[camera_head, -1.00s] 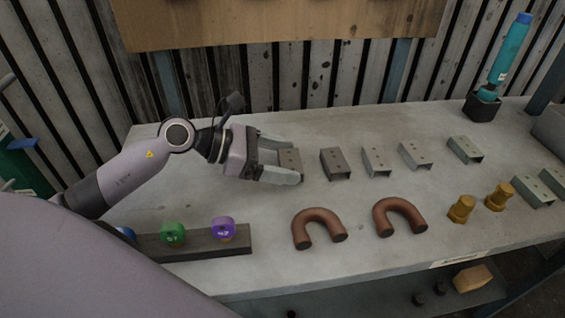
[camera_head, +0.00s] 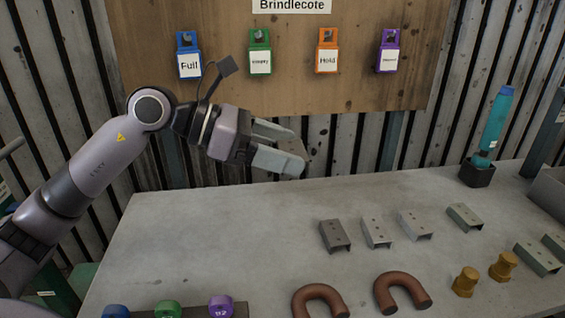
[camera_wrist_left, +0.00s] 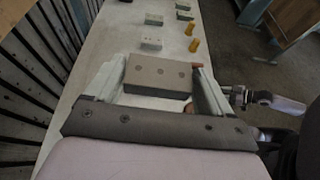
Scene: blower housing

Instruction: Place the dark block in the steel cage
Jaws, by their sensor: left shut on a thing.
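My left gripper (camera_head: 293,154) is shut on a grey-brown block (camera_wrist_left: 158,77) with small holes in its top. It holds the block in the air above the back edge of the bench. In the left wrist view the block lies across between the two pale fingers; in the head view the fingers mostly hide it. I cannot make out a steel cage in either view.
A row of grey channel brackets (camera_head: 376,232), two copper U-bends (camera_head: 402,292) and brass fittings (camera_head: 465,282) stand on the bench (camera_head: 200,235). Coloured tags (camera_head: 327,52) hang on the wooden board.

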